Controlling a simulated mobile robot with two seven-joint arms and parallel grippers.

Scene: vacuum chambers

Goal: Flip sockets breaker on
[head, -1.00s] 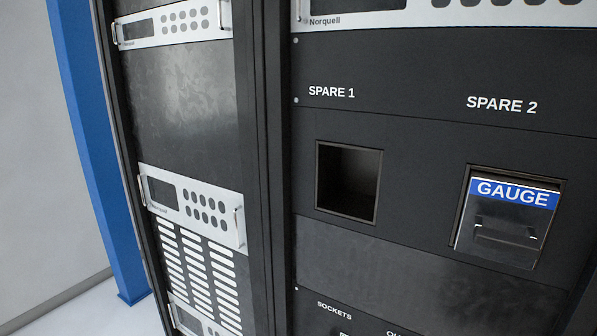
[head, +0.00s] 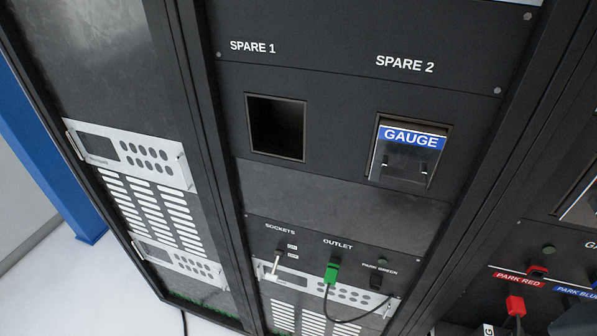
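The sockets breaker (head: 275,265) is a small white lever under the label "SOCKETS" on the lower black panel of the middle rack. Its lever looks tilted downward, and small marks sit to its right, too small to read. The outlet (head: 332,271) is to its right, with a green plug in it and a dark cable hanging from it. Neither of my grippers shows in the head view.
Above are the empty SPARE 1 opening (head: 276,127) and the GAUGE module (head: 408,153) in SPARE 2. A PARK GREEN socket (head: 376,282) is right of the outlet. A red plug (head: 515,305) is at the lower right. A left rack (head: 140,160) stands alongside.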

